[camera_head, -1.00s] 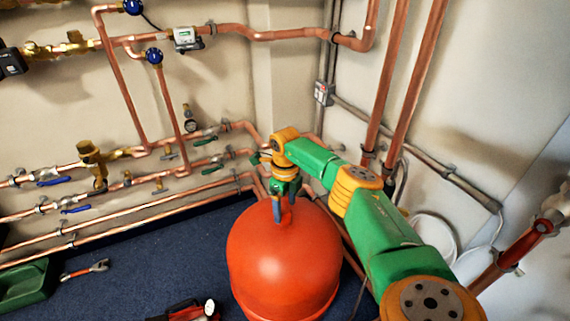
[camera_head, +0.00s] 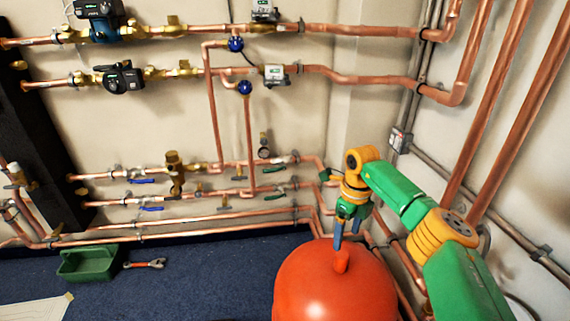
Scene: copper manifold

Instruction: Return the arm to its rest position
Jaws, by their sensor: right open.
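My right arm, green with orange joints, comes in from the lower right. Its gripper (camera_head: 347,236) points down with its blue fingers apart, above the top of a red rounded vessel (camera_head: 335,290). The nearer fingertip overlaps the vessel's small top knob (camera_head: 341,262) in the picture; I cannot tell whether they touch. I see nothing held between the fingers. My left gripper is not in view.
Copper pipes (camera_head: 250,218) with valves run along the back wall behind my gripper. Tall copper pipes (camera_head: 500,100) stand on the right, close to my arm.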

